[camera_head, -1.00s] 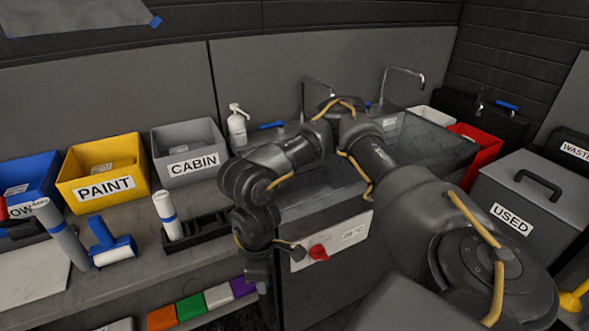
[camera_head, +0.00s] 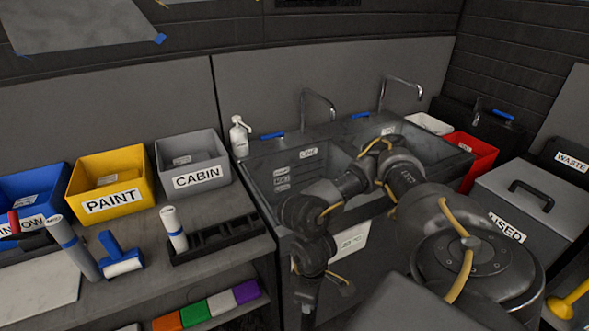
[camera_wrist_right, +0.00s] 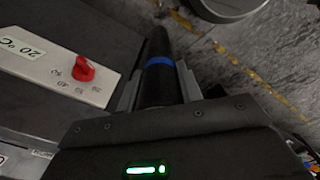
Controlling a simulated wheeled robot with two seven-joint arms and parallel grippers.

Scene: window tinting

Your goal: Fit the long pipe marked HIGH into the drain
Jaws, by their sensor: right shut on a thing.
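In the right wrist view my right gripper (camera_wrist_right: 158,88) is shut on a dark pipe (camera_wrist_right: 157,45) with a blue band. No HIGH mark can be read on it. The pipe points away from the gripper, beside the sink cabinet's front. In the head view my right arm reaches across the sink (camera_head: 262,160) front, and its gripper is low at the bottom edge, mostly cut off. The held pipe is not visible there. The sink's left basin shows several small labels on its inner wall. I cannot make out the drain. My left gripper is not in view.
A red knob (camera_wrist_right: 84,69) is on the cabinet's front panel, left of the pipe. On the bench are a black holder (camera_head: 225,235), a white bottle with a blue band (camera_head: 174,230), a grey cylinder (camera_head: 70,245) and a blue roller (camera_head: 118,256). A USED bin (camera_head: 535,205) stands right.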

